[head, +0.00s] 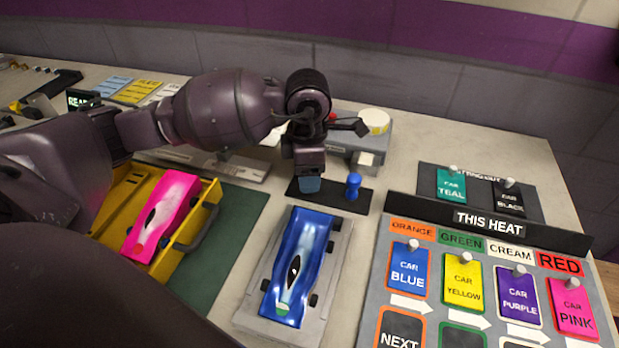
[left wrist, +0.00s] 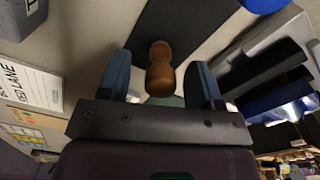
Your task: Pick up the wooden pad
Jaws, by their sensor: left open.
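The wooden pad (left wrist: 160,72) is a small brown, rounded, peg-like piece on a dark strip, seen in the left wrist view. My left gripper (head: 309,184) is open over the left part of the black strip (head: 334,200). In the left wrist view its two blue fingers stand on either side of the wooden piece, with a gap visible on both sides. In the head view the wooden piece is hidden behind the gripper. My right gripper is not in view.
A blue peg (head: 353,186) stands on the same strip, just right of the gripper. A blue car (head: 301,265) lies on a grey stand in front. A yellow tray (head: 207,208) with a pink car (head: 160,215) is left. A label board (head: 434,283) fills the right.

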